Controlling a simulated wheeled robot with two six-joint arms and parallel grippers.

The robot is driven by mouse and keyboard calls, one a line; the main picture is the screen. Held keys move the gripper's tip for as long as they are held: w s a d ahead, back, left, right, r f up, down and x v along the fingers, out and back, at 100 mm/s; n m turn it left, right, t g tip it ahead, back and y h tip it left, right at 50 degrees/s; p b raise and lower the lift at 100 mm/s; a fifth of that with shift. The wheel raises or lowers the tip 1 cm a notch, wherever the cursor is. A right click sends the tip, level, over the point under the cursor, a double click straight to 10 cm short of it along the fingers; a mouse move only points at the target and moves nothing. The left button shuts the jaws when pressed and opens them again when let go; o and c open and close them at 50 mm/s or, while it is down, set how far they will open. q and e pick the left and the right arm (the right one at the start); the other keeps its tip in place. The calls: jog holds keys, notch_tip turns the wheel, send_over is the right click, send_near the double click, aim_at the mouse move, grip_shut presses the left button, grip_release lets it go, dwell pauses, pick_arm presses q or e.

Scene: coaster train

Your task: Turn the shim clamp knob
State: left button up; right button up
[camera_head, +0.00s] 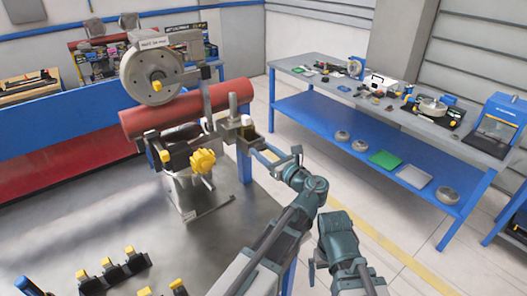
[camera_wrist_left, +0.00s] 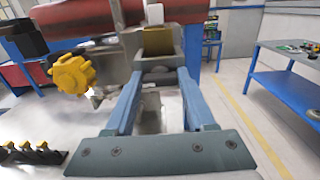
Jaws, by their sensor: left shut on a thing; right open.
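A grey clamp block (camera_head: 230,126) with a brass-coloured piece (camera_wrist_left: 158,42) in it stands beside a red cylinder (camera_head: 190,108). My left gripper (camera_head: 262,152) reaches it from the right at its lower front. In the left wrist view my left gripper's blue fingers (camera_wrist_left: 158,88) are closed around a small grey part (camera_wrist_left: 158,76) below the brass piece. This part looks like the clamp knob, mostly hidden between the fingers. A yellow lobed knob (camera_head: 203,160) is left of the gripper and apart from it.
A grey wheel housing (camera_head: 152,75) rises above the red cylinder. Several yellow-topped black holders (camera_head: 123,265) stand on the near table, lower left. A blue-framed bench (camera_head: 320,76) with tools stands at right, with open floor between.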

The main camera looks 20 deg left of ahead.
pick_arm(q)
jog(key=shift+n, duration=0.3)
grip_shut()
jog(key=n, duration=0.3)
jog(key=shift+n, duration=0.4)
jog(key=n, duration=0.4)
jog(key=shift+s+f, duration=0.1)
jog(key=n, duration=0.9)
jog(key=shift+a+f+n, duration=0.1)
jog(key=shift+n, duration=0.2)
jog(key=o, duration=1.3)
grip_release()
jog(key=shift+s, duration=0.15)
